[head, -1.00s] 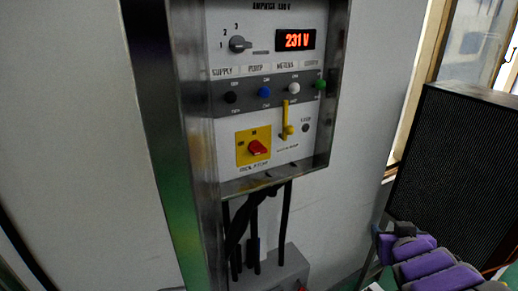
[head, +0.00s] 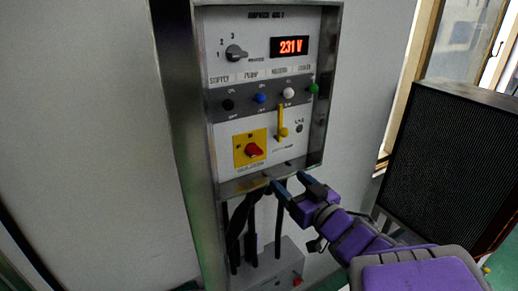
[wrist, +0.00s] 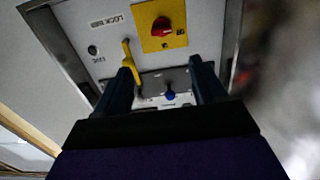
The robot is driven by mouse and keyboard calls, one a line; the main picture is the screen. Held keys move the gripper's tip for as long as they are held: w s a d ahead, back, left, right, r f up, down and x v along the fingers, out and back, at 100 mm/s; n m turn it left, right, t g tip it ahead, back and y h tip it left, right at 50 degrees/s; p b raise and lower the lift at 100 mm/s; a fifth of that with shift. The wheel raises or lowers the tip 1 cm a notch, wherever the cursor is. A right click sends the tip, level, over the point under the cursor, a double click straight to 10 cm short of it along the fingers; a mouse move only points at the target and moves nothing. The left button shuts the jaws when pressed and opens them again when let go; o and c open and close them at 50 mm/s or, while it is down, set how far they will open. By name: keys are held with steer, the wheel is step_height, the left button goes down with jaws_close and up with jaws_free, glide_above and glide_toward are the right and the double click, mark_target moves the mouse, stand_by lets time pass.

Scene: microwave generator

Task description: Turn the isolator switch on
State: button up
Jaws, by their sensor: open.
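The isolator switch is a red knob (head: 253,149) on a yellow plate (head: 240,140), low on the front panel of the metal cabinet. In the wrist view the red knob (wrist: 161,26) is at the top, on its yellow plate (wrist: 180,42). My gripper (head: 288,184) is open and empty, below and to the right of the knob, at the cabinet's lower edge. In the wrist view its two dark fingers (wrist: 160,78) stand apart, with the panel beyond them and the knob past their tips. The gripper and knob look apart.
A yellow lever (head: 281,122) is right of the isolator. A row of coloured knobs, a grey rotary selector (head: 236,53) and a display reading 231 V (head: 289,46) are above. Black cables (head: 254,222) hang below the cabinet. A dark ribbed box (head: 450,150) stands at the right.

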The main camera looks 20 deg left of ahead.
mark_target(258, 153)
steer(key=p+x, duration=0.3)
steer(key=x, duration=1.2)
steer(key=shift+a, duration=0.35)
steer(key=shift+c, duration=0.3)
steer(key=c, duration=1)
steer(key=shift+p, duration=0.3)
